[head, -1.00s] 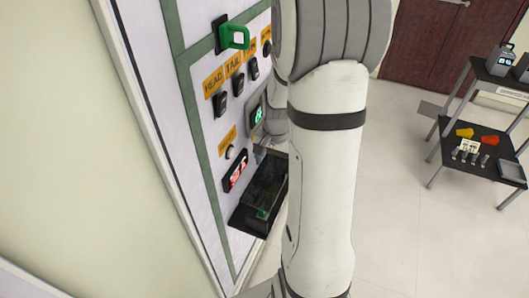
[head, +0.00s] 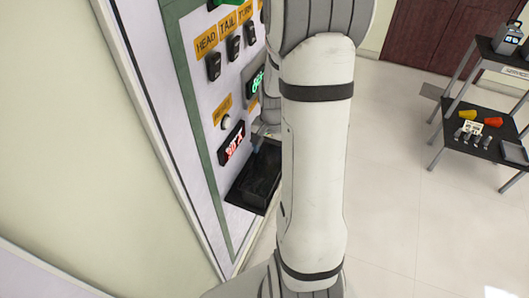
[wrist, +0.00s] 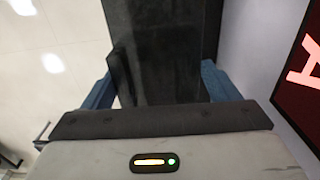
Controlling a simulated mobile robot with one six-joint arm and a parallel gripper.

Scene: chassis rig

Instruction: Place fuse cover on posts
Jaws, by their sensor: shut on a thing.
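The fuse cover (wrist: 158,75) is a dark, smoky, box-like piece between the two blue fingers of my gripper (wrist: 160,88) in the wrist view. The gripper is shut on it. In the head view the cover (head: 264,172) appears as a dark box at the black fuse bay (head: 239,196) low on the white panel. My gripper (head: 262,138) is at its upper end, partly hidden behind my arm. The posts are not visible, and I cannot tell whether the cover touches them.
The white panel (head: 207,112) carries a red display (head: 232,144), a reset button (head: 226,122) and black switches labelled HEAD, TAIL and TURN. A black shelf cart (head: 478,138) with coloured parts stands at far right. The floor between is clear.

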